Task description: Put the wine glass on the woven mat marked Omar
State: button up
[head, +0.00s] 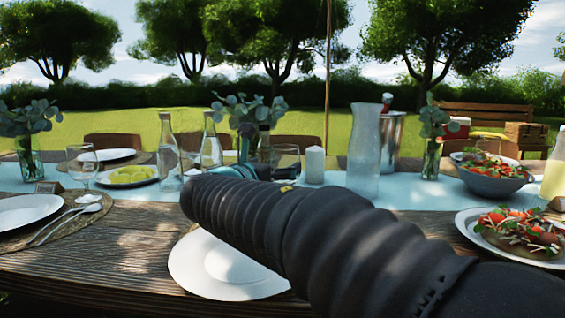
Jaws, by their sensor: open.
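A clear stemmed wine glass (82,161) stands upright at the left of the table, near the far edge of a woven mat. That round woven mat (85,229) lies at the front left, with a white plate and cutlery on it. A small dark name card (48,187) stands behind that plate; its writing is too small to read. I cannot tell which mat is marked Omar.
A white plate (215,270) lies partly under my arm. Glass bottles (168,150), a tall frosted vase (363,150), a candle (315,165) and eucalyptus vases crowd the blue runner. A salad bowl (490,181) and a filled plate (470,224) stand at the right.

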jog(key=v, duration=0.7)
